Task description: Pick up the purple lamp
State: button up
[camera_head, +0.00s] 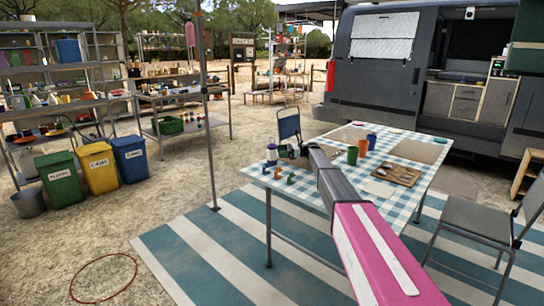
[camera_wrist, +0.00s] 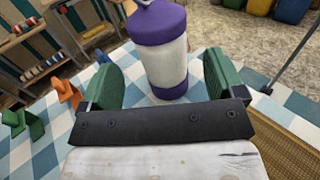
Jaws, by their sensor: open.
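The purple lamp (camera_head: 271,155) stands upright near the left corner of the checked table (camera_head: 330,205). In the wrist view the lamp (camera_wrist: 165,58) has a pale translucent body between a purple cap and a purple base, with a grey handle at the top, partly cut off. My gripper (camera_wrist: 163,80) is open, with one green-padded finger on each side of the lamp's lower part. The lamp appears slightly beyond or between the fingertips; contact is not visible. In the head view my gripper (camera_head: 286,153) is small and just right of the lamp.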

aim_at(271, 144)
jog(key=x, duration=0.5)
jog(key=shift+w+f, duration=0.1)
jog(key=c, duration=1.1)
jog(key=shift+c, duration=0.2)
jog(key=shift+r, duration=0.5)
jog(key=r, duration=0.3)
jog(key=shift+s+a+r, duration=0.25)
jog(key=shift+s, duration=0.1)
jog(key=s+a+r, duration=0.6)
jog(key=s, duration=0.2)
jog(key=shift+s+a+r, duration=0.25)
jog(key=shift+a, duration=0.15)
